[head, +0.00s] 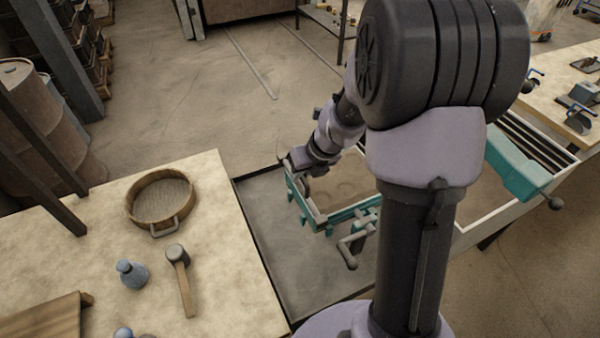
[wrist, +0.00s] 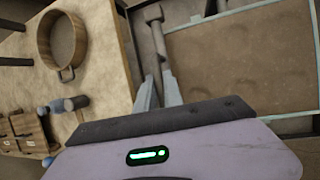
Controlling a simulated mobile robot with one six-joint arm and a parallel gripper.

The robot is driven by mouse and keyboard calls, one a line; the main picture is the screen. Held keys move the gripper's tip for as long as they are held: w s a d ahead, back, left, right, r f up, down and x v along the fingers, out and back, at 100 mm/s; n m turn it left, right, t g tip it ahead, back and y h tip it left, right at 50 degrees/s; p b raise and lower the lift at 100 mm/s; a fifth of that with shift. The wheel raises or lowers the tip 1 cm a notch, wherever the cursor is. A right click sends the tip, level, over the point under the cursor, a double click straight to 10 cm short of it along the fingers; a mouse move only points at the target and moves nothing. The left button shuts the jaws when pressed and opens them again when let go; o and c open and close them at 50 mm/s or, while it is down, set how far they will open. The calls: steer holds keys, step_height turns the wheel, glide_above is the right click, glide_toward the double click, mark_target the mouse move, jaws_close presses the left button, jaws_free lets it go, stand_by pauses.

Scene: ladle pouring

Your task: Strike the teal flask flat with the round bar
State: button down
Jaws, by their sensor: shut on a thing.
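The teal flask (head: 326,226) is an open frame filled with brown sand, standing on a dark grey surface right of the pale tabletop. In the wrist view the flask's sand (wrist: 240,62) fills the right side, with shallow dimples showing on its top. My gripper (head: 304,164) is at the flask's far left corner. In the wrist view my gripper (wrist: 159,84) is shut on a grey rod-like thing (wrist: 158,40) with a wider end, seemingly the round bar. It lies beside the flask's edge in that view. I cannot tell whether it touches the flask or sand.
A grey crank handle (head: 350,250) sticks out at the flask's near side. A long box (head: 470,222) with a teal part is at the right.

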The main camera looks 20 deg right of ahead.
steer(key=shift+f+b, duration=0.75)
steer(key=shift+f, duration=0.2)
steer(key=shift+d, duration=0.1)
steer(key=shift+d+r+p, duration=0.15)
steer(key=shift+d+p, duration=0.4)
steer(key=shift+d, duration=0.8)
steer(key=p, duration=0.2)
glide_above(339, 178)
steer(key=a, duration=0.3)
steer(key=shift+a+f, duration=0.1)
steer(key=shift+f, duration=0.15)
steer(key=shift+a+h, duration=0.25)
steer(key=shift+h, duration=0.05)
steer(key=shift+d+r+p, duration=0.1)
steer(key=shift+d+p, duration=0.8)
steer(key=shift+d, duration=1.05)
steer(key=shift+a+h, duration=0.25)
steer(key=shift+h, duration=0.15)
steer(key=shift+d, duration=0.1)
